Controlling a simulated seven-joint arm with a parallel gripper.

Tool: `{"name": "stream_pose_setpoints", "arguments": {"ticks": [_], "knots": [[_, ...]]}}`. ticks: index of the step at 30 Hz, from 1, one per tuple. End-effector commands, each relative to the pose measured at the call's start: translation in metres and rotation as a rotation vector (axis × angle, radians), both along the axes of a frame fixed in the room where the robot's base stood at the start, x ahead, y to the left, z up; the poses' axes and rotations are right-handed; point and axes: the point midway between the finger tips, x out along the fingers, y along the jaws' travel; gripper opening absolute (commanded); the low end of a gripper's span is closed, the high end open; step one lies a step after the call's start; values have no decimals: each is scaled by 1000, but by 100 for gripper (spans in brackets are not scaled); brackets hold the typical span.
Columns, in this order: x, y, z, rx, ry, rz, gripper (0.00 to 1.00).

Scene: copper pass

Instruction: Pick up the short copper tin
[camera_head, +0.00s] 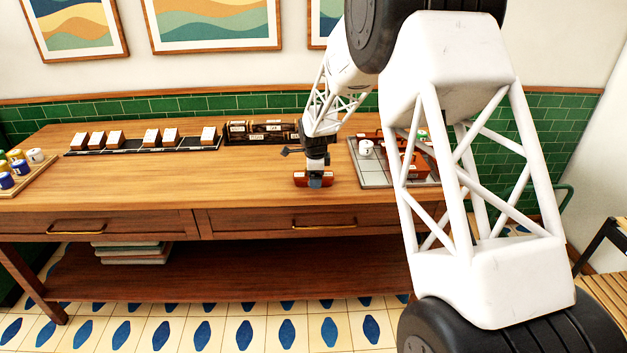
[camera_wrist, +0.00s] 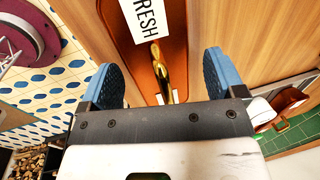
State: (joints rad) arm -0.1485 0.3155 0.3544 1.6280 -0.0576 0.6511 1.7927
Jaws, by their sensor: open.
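A low copper tin (camera_head: 300,181) with a pale label sits on the wooden table near its front edge. In the wrist view the copper tin (camera_wrist: 133,48) carries a white label reading "FRESH" and a brass handle or knob (camera_wrist: 158,65). My gripper (camera_head: 315,176) is right over the tin. Its blue-padded fingers (camera_wrist: 160,72) are open, one on each side of the brass part. I cannot tell whether they touch the tin. The gripper hides the tin's middle in the head view.
A grey tray (camera_head: 373,178) on the right holds a white round container (camera_head: 366,148) and a larger copper box (camera_head: 416,165), partly behind my arm. A dark rack (camera_head: 262,138) and a row of white-topped blocks (camera_head: 152,137) stand at the back.

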Motion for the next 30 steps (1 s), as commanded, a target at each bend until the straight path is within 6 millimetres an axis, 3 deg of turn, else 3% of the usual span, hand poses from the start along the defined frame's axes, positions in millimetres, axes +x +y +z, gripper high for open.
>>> {"name": "stream_pose_setpoints", "arguments": {"ticks": [8, 22, 30], "knots": [[0, 0, 0, 0, 0, 0, 88], [0, 0, 0, 0, 0, 0, 20], [0, 0, 1, 0, -1, 0, 20]]}}
